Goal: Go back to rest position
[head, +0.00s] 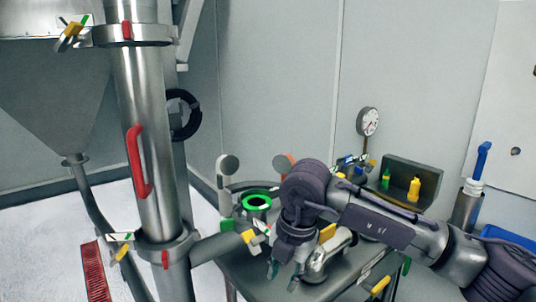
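My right arm reaches in from the right side of the head view, over a grey metal table (345,288). Its gripper (282,277) points down at the table's front part, and its two teal-tipped fingers stand apart with nothing visible between them. A curved metal pipe piece (325,258) is just right of the gripper. A round fitting with a green ring (257,202) stands left of my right arm, apart from the fingers. My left gripper is not in view.
A tall steel column (147,100) with a red handle (138,162) stands at the left, beside a hopper (55,100). A pressure gauge (368,122), a dark bin (412,170) with a yellow bottle (414,189), and a blue-handled valve (482,160) are behind my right arm.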

